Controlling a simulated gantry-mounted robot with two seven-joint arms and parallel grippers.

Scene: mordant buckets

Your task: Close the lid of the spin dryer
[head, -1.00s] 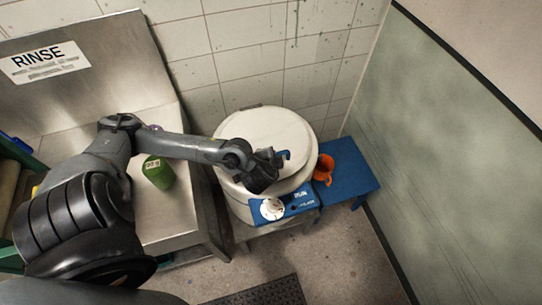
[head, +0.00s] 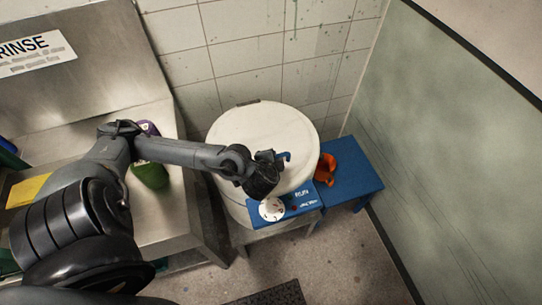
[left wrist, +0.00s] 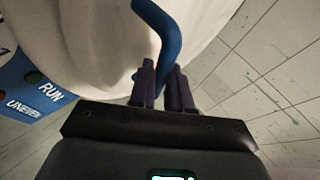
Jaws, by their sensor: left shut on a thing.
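The spin dryer is a white round drum with a blue control panel (head: 290,204) at its front. Its pale round lid (head: 255,128) lies over the drum top, with the hinge at the back; I cannot tell whether the front edge is fully seated. A blue hooked handle (head: 285,155) stands at the lid's front right. My left gripper (head: 275,159) is at this handle. In the left wrist view, its two dark fingers (left wrist: 163,78) are shut on the blue handle (left wrist: 153,25). My arm hides part of the lid's front. My right gripper is out of view.
A blue stool (head: 350,172) with an orange jug (head: 325,168) stands right of the dryer. A steel sink unit (head: 185,215) with a green container (head: 150,175) is at the left. A green wall panel (head: 440,130) bounds the right; a dark floor mat (head: 272,294) lies in front.

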